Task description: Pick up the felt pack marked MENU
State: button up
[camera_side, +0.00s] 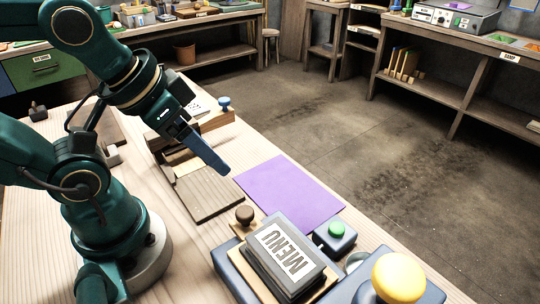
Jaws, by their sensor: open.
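The felt pack marked MENU (296,277) is a dark grey layered block with a white label on top. It lies on a thin wooden board on a blue-grey base (228,270) at the bottom of the side view, right of centre. My gripper (221,169) is open, with long blue-grey fingers pointing down to the right. It hangs above the table, up and left of the pack and well apart from it. The fingers overlap in this view, so the gap between them is hard to see. Nothing shows between them.
A brown knob (244,214), a green-button box (335,236) and a yellow knob (399,277) stand close around the pack. A slatted wooden board (209,193) lies below the gripper. The table's edge runs along the right.

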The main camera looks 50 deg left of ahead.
jog(key=o, duration=0.4)
jog(key=m+g, duration=0.4)
jog(key=m, duration=1.2)
send_near(284, 251)
jog(key=shift+h, duration=0.3)
jog(key=w+a, duration=0.3)
jog(key=a, duration=0.1)
jog(key=shift+w+f, duration=0.15)
jog(key=shift+f, duration=0.15)
jog(key=d+f, duration=0.1)
jog(key=s+d+f+m+g, duration=0.1)
jog(key=d+f+m, duration=0.1)
jog(key=d, duration=0.1)
jog(key=shift+s+f+g, duration=0.3)
jog(key=shift+s, duration=0.1)
jog(key=shift+f, duration=2.45)
